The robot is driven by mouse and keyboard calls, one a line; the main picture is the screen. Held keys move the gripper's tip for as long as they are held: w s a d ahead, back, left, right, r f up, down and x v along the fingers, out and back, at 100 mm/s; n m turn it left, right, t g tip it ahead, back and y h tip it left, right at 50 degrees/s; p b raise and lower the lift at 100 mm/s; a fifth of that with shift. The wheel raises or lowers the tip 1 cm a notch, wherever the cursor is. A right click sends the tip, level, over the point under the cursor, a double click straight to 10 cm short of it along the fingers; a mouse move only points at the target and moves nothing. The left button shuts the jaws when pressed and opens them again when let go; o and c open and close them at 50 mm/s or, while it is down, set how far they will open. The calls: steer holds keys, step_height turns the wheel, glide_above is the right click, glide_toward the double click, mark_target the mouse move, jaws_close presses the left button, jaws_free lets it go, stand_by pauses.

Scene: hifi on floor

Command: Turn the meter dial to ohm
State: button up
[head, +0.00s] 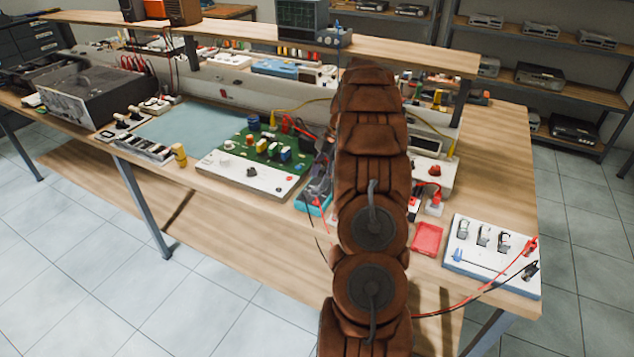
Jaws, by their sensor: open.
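My brown arm rises through the middle of the head view and covers part of the bench. My gripper cannot be made out; the arm seems to hide it. I cannot tell for certain which device is the meter. A bench instrument with a dark display (425,141) stands just right of my arm, partly covered by it. A light box with a red knob (434,170) is in front of it. No dial marked with ohm is readable, and a dial may be hidden behind my arm.
A green circuit board (268,150) lies left of my arm, next to a blue tray (318,203) of cables. A switch box (492,256) with red and black leads sits at the right corner, near a red tray (427,238). A raised shelf (240,33) spans the bench.

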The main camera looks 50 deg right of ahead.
mark_target(316, 187)
steer(key=shift+p+x, duration=0.4)
steer(key=shift+x, duration=1.25)
jaws_close()
